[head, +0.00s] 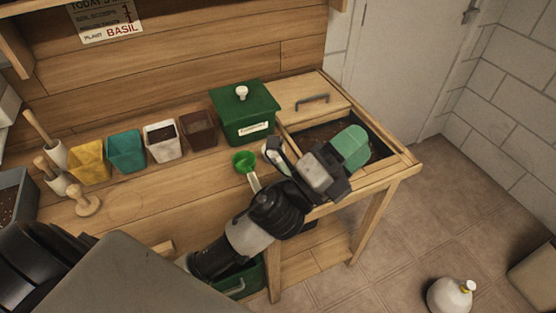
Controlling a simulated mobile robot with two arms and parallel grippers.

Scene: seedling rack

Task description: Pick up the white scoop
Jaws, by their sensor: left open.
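My left gripper (303,153) is open over the right part of the bench, in front of the soil bin. A pale, whitish piece (276,158) shows right beside its left finger. It may be the white scoop, but the gripper hides most of it and I cannot tell if they touch. A bright green scoop (244,161) with a pale handle lies just left of the gripper. A larger mint-green piece (351,146), perhaps another scoop, shows beyond the gripper over the soil bin (391,156). My right gripper is not in view.
A green lidded box (245,117) stands behind the gripper. Yellow (90,164), teal (126,151), white (162,141) and brown (198,130) pots line the bench to the left. A white jug (449,297) is on the floor.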

